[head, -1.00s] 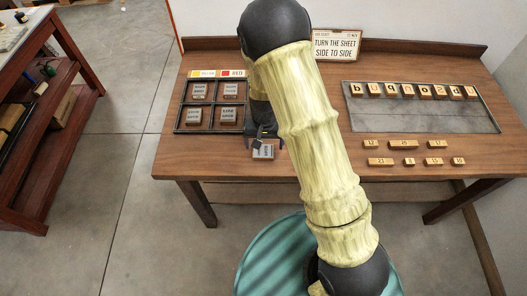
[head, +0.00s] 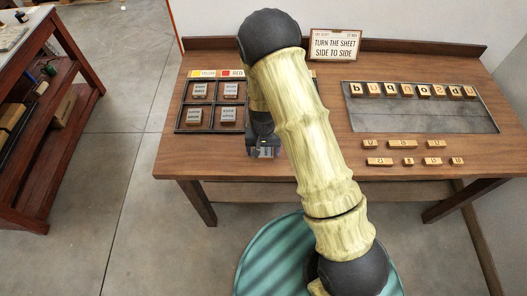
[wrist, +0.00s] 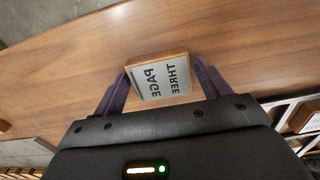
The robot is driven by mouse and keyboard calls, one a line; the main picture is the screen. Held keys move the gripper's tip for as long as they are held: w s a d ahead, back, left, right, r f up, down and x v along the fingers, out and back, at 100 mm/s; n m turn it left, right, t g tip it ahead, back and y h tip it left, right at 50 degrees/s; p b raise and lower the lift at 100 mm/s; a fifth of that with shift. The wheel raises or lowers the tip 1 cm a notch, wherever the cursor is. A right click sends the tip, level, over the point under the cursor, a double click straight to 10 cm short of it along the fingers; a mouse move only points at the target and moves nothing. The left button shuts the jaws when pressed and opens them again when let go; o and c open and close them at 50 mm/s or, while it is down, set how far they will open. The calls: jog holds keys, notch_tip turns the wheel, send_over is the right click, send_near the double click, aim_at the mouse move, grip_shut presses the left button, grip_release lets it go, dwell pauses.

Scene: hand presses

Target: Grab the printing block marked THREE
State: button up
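The left finger is close to the block's edge; a small gap shows at the right finger. I cannot tell whether either touches.
A dark tray (head: 213,105) with several labelled blocks in compartments stands left of my gripper. Yellow and red labels are behind it. A grey board (head: 425,119) with letter blocks and loose blocks lie at the right. A sign (head: 335,45) stands at the back.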

aim_at(263, 152)
jog(key=c, duration=0.7)
notch_tip(263, 152, up, 10)
jog(key=shift+b, duration=0.4)
